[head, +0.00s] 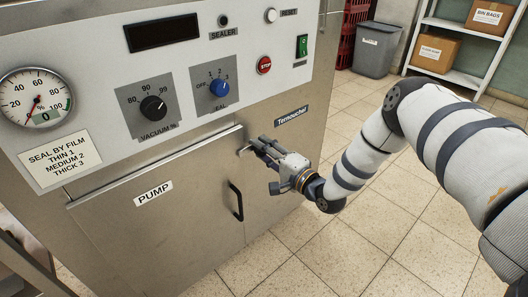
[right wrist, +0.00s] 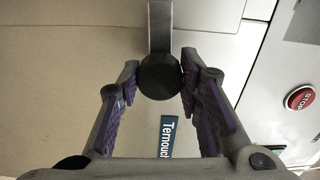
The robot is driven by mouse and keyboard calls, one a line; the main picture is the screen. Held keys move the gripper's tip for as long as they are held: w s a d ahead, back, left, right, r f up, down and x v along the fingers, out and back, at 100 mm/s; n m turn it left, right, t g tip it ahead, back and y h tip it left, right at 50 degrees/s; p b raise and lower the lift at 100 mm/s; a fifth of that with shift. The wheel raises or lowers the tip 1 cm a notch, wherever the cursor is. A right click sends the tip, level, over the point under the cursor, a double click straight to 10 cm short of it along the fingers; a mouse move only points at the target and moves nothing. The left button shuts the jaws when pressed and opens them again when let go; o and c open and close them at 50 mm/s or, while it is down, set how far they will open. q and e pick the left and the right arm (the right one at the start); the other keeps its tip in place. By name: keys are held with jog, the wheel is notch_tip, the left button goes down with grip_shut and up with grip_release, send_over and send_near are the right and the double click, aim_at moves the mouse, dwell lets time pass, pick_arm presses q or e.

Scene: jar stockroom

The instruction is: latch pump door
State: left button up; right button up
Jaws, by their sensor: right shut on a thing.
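The pump door (head: 125,235) is a steel panel low on the machine's front, with a PUMP label and a black bar handle (head: 236,202). It looks flush or nearly flush with the front. The latch (head: 244,150) is at the door's upper right corner, mostly hidden by my right gripper (head: 262,148) in the head view. In the right wrist view the latch is a flat metal bar (right wrist: 160,25) ending in a dark round knob (right wrist: 159,77). My right gripper's fingers (right wrist: 160,74) are closed on both sides of this knob. My left gripper is not in view.
Above the door is the control panel with a vacuum dial (head: 153,108), a blue seal dial (head: 219,88), a green switch (head: 302,46) and a red stop button (head: 264,65). A grey bin (head: 376,52) and a shelf with boxes (head: 436,49) stand behind. The tiled floor at right is clear.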

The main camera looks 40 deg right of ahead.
jog(key=shift+m, duration=0.4)
jog(key=o, duration=1.2)
jog(key=s, duration=1.2)
jog(key=shift+d, duration=0.4)
